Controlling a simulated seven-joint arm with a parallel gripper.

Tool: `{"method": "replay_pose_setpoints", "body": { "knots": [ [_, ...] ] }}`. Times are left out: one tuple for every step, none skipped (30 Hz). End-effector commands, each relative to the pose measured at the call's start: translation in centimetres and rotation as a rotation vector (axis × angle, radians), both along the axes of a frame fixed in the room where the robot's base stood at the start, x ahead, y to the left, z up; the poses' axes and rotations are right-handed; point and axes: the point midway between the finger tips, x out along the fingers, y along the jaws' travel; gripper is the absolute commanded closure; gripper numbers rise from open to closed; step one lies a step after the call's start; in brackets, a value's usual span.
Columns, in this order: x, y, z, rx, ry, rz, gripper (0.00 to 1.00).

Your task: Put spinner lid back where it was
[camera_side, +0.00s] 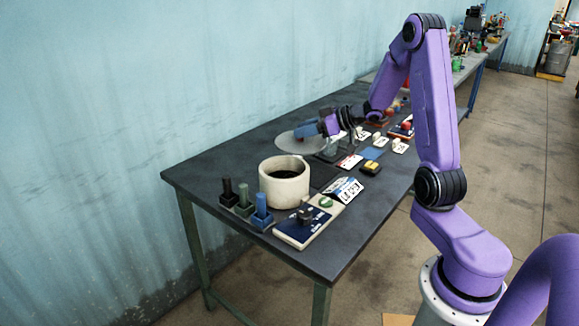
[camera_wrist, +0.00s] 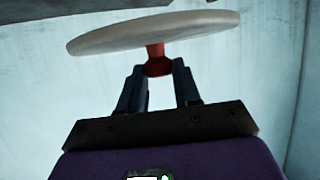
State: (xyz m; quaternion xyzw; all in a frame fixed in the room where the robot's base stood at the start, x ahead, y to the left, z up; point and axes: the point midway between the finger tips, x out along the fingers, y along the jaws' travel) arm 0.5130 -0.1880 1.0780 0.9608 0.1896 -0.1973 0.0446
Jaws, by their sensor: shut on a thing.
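The spinner lid (camera_wrist: 155,33) is a pale round disc with a red knob (camera_wrist: 158,62) at its centre. My gripper (camera_wrist: 159,76) is shut on the red knob, with one dark finger on each side of it. In the side view the lid (camera_side: 296,143) is a grey disc at the end of my gripper (camera_side: 308,131), above the dark table and behind the cream pot. I cannot tell its exact height there. The cream pot (camera_side: 284,192) is round, open at the top, with a dark inside. The lid is apart from it.
Left of the pot stand black, green and blue upright pieces (camera_side: 262,209). A control box (camera_side: 302,226) with knobs lies in front. Several small items, among them a yellow-black one (camera_side: 371,168), line the table (camera_side: 226,166) to the right.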

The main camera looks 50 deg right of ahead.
Motion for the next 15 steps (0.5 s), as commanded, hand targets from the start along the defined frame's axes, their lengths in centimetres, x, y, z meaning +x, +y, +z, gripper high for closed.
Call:
{"method": "replay_pose_setpoints", "body": {
  "knots": [
    [1.0, 1.4, 0.8, 0.0, -0.006, 0.005, 1.0],
    [1.3, 1.9, 1.1, 0.001, -0.007, 0.004, 1.0],
    [1.8, 2.6, 1.4, 0.006, -0.008, 0.002, 1.0],
    [2.1, 3.0, 1.7, 0.008, -0.01, 0.001, 1.0],
    [2.3, 3.4, 1.9, 0.009, -0.01, 0.0, 1.0],
    [2.5, 3.7, 2.0, 0.011, -0.009, -0.002, 1.0],
    [2.7, 3.9, 1.9, 0.014, -0.009, -0.003, 1.0],
    [2.8, 4.1, 1.8, 0.016, -0.009, -0.004, 1.0],
    [2.8, 4.2, 1.4, 0.018, -0.007, -0.004, 1.0],
    [2.9, 4.3, 0.9, 0.02, -0.005, -0.005, 1.0],
    [2.9, 4.3, 0.5, 0.02, -0.005, -0.004, 1.0],
    [2.8, 4.3, -0.1, 0.021, -0.004, -0.003, 1.0],
    [2.8, 4.3, -0.6, 0.021, -0.005, -0.005, 1.0],
    [2.8, 4.3, -1.0, 0.021, -0.005, -0.005, 1.0],
    [2.8, 4.2, -1.4, 0.02, -0.005, -0.005, 1.0]
  ]
}}
